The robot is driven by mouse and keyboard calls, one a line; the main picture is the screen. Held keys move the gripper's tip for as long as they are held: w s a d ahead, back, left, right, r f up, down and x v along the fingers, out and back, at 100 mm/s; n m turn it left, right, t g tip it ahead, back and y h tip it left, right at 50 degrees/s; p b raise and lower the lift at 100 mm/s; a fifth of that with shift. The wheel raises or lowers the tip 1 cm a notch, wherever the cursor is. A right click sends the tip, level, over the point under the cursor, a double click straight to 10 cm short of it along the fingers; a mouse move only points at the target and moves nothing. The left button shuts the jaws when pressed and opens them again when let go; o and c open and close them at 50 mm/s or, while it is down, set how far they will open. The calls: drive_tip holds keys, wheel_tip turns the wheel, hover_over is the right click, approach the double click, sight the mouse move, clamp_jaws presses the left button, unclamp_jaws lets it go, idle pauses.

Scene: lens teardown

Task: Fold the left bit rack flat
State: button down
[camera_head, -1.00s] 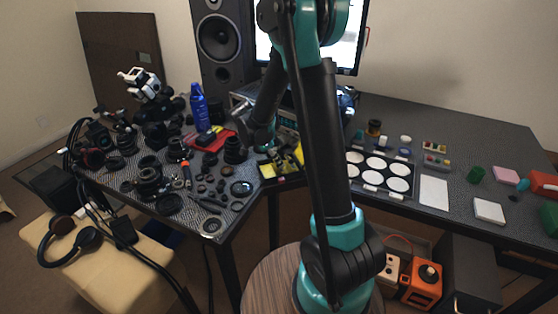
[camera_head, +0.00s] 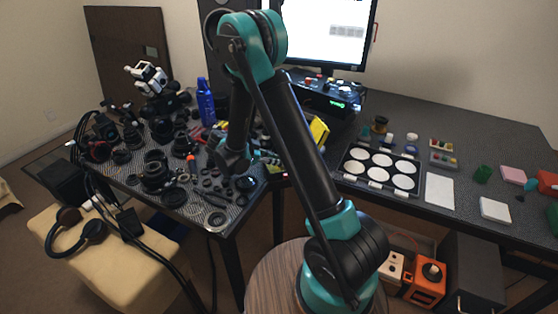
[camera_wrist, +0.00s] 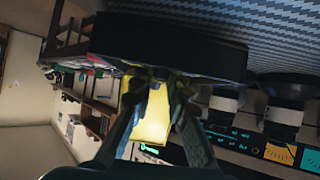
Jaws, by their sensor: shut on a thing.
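In the wrist view my gripper (camera_wrist: 155,82) has its fingertips closed at the lower edge of a black and yellow piece, apparently the left bit rack. Its black part (camera_wrist: 165,45) spans above the fingers, and its yellow part (camera_wrist: 153,122) shows between and behind them. The held rack's fold angle is unclear.
Dark lens parts and a blue bottle (camera_head: 206,103) crowd the left bench. A lit instrument (camera_head: 325,95) stands behind my arm under the monitor. A tray of white discs (camera_head: 345,180) and a white pad (camera_head: 439,190) lie to the right.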

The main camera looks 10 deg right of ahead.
idle(0.3)
drive_tip(key=c, duration=1.5)
unclamp_jaws()
drive_tip(key=v, duration=1.2)
